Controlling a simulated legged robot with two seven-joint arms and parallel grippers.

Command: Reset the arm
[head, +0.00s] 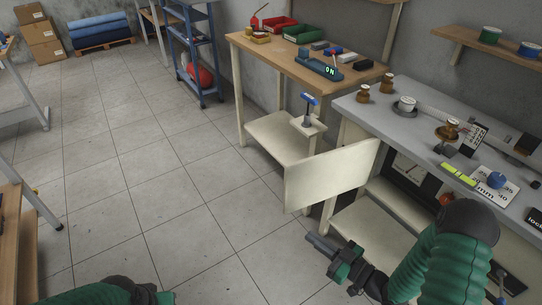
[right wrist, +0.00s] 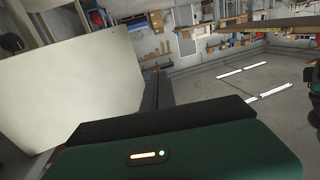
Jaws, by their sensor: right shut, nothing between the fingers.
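My right arm comes in from the lower right of the head view. My right gripper (head: 312,240) points left, shut and empty, over the floor in front of the bench. It is below the pale open door panel (head: 330,178) and appears apart from it. In the right wrist view the green gripper body (right wrist: 180,155) and dark fingers (right wrist: 157,92) show, with the pale panel (right wrist: 70,85) beside them on the left. Of my left arm only green and dark links show at the bottom left of the head view. Its fingers are out of the picture.
A wooden table (head: 290,62) is behind. The tiled floor (head: 150,170) is clear.

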